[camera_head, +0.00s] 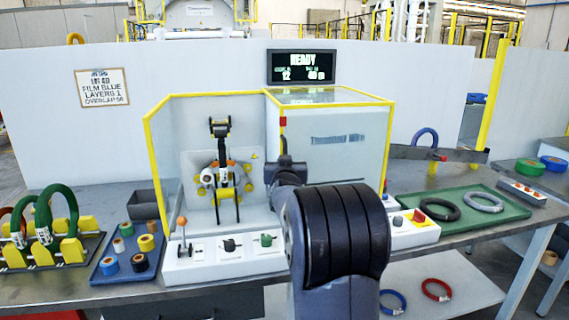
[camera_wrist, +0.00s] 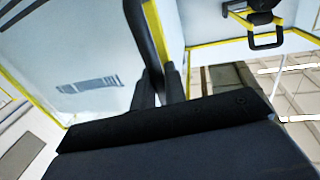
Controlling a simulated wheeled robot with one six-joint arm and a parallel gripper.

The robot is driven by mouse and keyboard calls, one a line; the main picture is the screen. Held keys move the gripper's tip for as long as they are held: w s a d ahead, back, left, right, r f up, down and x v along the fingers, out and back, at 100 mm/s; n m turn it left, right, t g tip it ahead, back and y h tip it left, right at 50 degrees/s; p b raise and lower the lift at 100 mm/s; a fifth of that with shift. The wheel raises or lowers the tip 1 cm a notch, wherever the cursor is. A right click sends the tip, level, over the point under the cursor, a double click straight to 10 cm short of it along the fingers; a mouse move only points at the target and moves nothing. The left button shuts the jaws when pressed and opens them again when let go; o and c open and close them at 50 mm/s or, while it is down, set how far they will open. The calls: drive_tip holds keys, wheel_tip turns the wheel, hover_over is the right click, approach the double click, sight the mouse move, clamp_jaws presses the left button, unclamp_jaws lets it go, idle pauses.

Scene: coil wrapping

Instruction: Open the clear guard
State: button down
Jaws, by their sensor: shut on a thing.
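The clear guard (camera_head: 345,150) is a see-through panel with a yellow frame, at the right part of the wrapping machine's enclosure. My gripper (camera_head: 284,160) is at the panel's left edge, just below a red tab (camera_head: 283,121). In the wrist view my gripper (camera_wrist: 160,88) is shut on a dark upright bar, the guard handle (camera_wrist: 138,35), beside a yellow edge strip. The wrapping head (camera_head: 222,170) shows left of my gripper, with no panel edge seen across it. My arm hides the lower part of the guard.
A control panel with a lever (camera_head: 182,228) stands in front of the machine. A blue tray of tape rolls (camera_head: 128,252) and green coils on a rack (camera_head: 58,225) lie left. A green tray (camera_head: 470,226) with rings lies right. The display (camera_head: 302,67) reads READY.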

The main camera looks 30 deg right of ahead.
drive_tip(key=c, duration=1.6)
unclamp_jaws()
drive_tip(key=shift+o, duration=0.2)
drive_tip(key=v, duration=1.1)
drive_tip(key=shift+b, duration=0.45)
drive_tip(key=shift+w+d, duration=0.15)
drive_tip(key=shift+w, duration=0.05)
drive_tip(key=p+x, duration=0.1)
drive_tip(key=x, duration=0.9)
drive_tip(key=shift+w+d, duration=0.1)
drive_tip(key=shift+w, duration=0.2)
